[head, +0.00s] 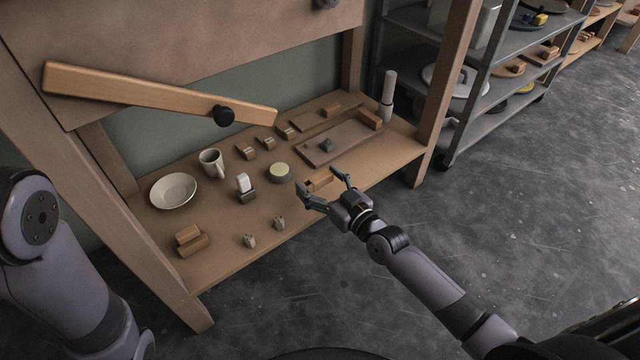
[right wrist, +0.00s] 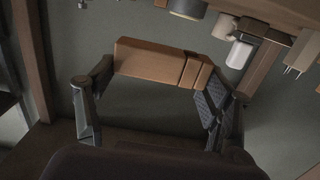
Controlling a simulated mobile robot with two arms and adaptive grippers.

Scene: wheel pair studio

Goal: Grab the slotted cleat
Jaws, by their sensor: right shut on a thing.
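The slotted cleat, a small brown wooden block (right wrist: 150,62) with grooves near one end, spans between the fingers of my right gripper (right wrist: 155,82) in the right wrist view. In the head view the cleat (head: 320,181) shows between the fingertips of my right gripper (head: 316,180), at the front edge of the wooden shelf (head: 225,255). The gripper is shut on it. I cannot tell whether the cleat still touches the shelf. Only links of my left arm show at the left; its gripper is out of view.
A bowl (head: 173,190), a mug (head: 211,162), a round tin (head: 279,172) and several small blocks stand on the shelf. A tray (head: 340,146) lies behind the gripper. A slanted wooden bar (head: 150,92) hangs above. Grey metal racks (head: 480,90) stand at right; the floor is clear.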

